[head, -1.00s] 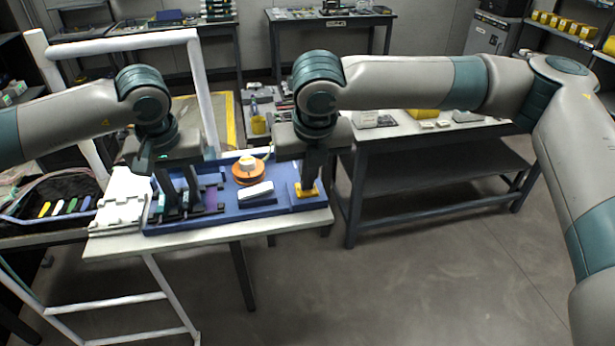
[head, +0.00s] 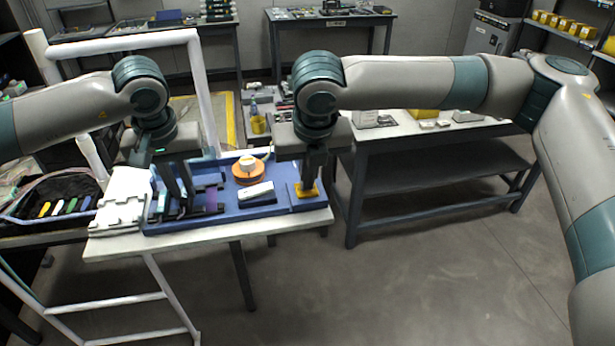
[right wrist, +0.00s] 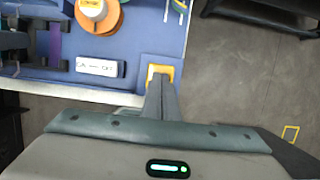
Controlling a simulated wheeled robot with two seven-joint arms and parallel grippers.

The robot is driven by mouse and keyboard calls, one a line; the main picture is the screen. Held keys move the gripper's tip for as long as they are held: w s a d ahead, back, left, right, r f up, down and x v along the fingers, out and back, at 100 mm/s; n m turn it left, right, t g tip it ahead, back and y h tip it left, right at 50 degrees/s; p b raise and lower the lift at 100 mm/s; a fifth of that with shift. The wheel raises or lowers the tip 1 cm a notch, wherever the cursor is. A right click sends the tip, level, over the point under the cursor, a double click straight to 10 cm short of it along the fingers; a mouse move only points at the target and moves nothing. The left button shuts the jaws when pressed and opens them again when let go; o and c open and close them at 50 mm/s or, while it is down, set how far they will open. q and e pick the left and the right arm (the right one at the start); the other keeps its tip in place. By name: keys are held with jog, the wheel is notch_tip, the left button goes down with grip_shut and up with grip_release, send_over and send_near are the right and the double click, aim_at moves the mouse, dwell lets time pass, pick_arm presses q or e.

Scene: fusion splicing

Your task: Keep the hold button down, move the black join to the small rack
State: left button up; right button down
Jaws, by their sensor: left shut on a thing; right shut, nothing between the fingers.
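My left gripper (head: 187,197) points down, tilted, over the left part of the blue tray (head: 262,210). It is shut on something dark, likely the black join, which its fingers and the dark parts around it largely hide. My right gripper (head: 308,182) is shut and empty, pointing straight down onto the yellow-framed hold button (head: 306,193) at the tray's right end. The right wrist view shows its fingertips on the yellow frame (right wrist: 152,69); how far the button is pressed is hidden. Dark fixtures stand by the purple piece (head: 211,197); I cannot tell which is the small rack.
An orange spool with a white top (head: 248,172) and a white block (head: 257,193) sit in the tray between my grippers. A notched white piece (head: 120,205) lies left of the tray. A bin of colored pieces (head: 58,205) is farther left.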

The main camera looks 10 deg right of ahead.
aim_at(184, 193)
pick_arm(q)
jog(key=shift+r, duration=0.45)
notch_tip(184, 193, up, 10)
dwell(1.3)
pick_arm(e)
notch_tip(184, 193, up, 7)
dwell(1.1)
dwell(0.6)
